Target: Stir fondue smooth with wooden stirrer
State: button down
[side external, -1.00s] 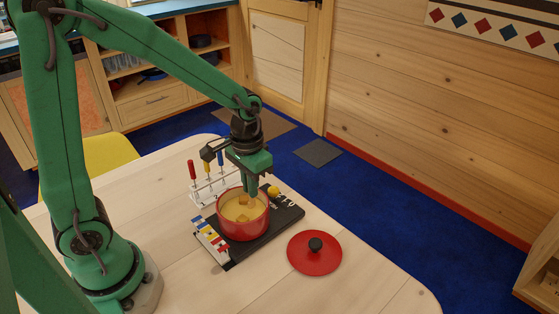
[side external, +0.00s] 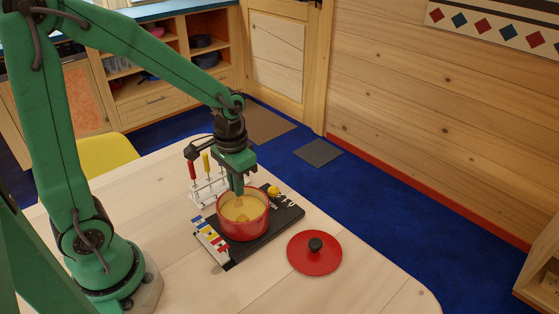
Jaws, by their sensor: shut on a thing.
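A red pot (side external: 243,228) stands on a dark board on the table. It holds yellow fondue (side external: 252,208), with a darker patch showing in it. My gripper (side external: 239,192) points down over the back left part of the pot and is shut on the wooden stirrer (side external: 240,201). Only a short piece of the stirrer shows below the fingers, with its lower end at or in the fondue. The rest of it is hidden by the fingers and the fondue.
A red lid (side external: 314,262) with a black knob lies right of the pot. A white rack (side external: 203,187) with colored-handled forks stands behind left. The table front (side external: 300,295) is clear.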

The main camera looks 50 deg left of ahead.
jog(key=shift+s, duration=0.25)
jog(key=shift+s, duration=0.1)
jog(key=shift+s+d, duration=0.3)
jog(key=shift+s, duration=0.5)
jog(key=shift+s+d, duration=0.2)
jog(key=shift+d, duration=0.3)
jog(key=shift+s+d, duration=0.15)
jog(key=shift+d, duration=0.3)
jog(key=shift+w+d, duration=0.35)
jog(key=shift+d, duration=0.55)
